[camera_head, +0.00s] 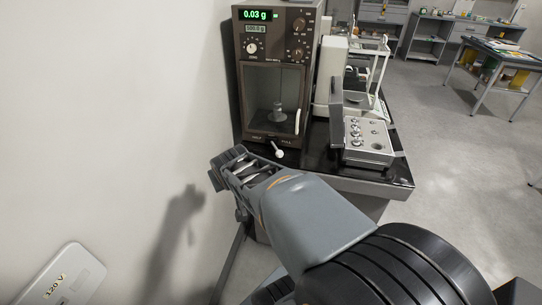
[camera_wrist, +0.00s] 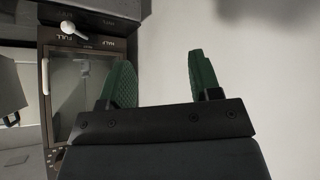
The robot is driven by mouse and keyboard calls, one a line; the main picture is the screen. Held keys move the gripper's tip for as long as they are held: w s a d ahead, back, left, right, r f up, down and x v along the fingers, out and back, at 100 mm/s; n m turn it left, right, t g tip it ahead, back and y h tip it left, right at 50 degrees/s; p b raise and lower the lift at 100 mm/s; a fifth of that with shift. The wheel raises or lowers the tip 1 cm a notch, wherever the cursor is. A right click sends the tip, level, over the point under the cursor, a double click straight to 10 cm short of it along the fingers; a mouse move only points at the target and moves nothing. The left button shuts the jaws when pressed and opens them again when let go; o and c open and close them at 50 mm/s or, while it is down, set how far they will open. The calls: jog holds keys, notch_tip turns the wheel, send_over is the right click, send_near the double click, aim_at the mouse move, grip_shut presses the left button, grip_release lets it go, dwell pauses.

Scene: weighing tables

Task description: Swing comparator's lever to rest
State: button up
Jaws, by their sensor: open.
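The comparator (camera_head: 240,80) is a tall brown cabinet with a glass front. Its display reads 0.03 g, and a metal weight (camera_head: 278,112) stands inside. Its lever (camera_head: 278,150) is a short white arm with a round knob, low on the front; in the head view it slants down to the right. The wrist view shows the lever (camera_wrist: 70,28) upside down, near FULL and HALF labels. My gripper (camera_head: 236,166) is open and empty, left of and slightly below the lever. Its green fingers also show in the wrist view (camera_wrist: 160,78), apart from the lever.
The comparator stands on a black-topped table (camera_head: 390,180). An open weight case (camera_head: 369,158) is right of the lever, and a balance (camera_head: 332,60) stands behind it. A white wall (camera_head: 110,120) is close on the left. Other tables and shelves stand farther back right.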

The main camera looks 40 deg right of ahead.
jog(key=w+d+f+m+t+h+b, duration=0.1)
jog(key=w+d+f+t+h+b, duration=0.15)
jog(key=d+f, duration=0.35)
jog(key=t+h+b, duration=0.1)
jog(key=t+b, duration=0.6)
jog(key=b, duration=0.5)
send_near(278, 150)
jog(key=shift+m, duration=0.4)
jog(key=b+x, duration=0.1)
jog(key=x, duration=0.9)
jog(key=shift+w+f+b, duration=0.1)
jog(key=shift+f+b, duration=0.05)
jog(key=shift+b, duration=0.25)
grip_shut()
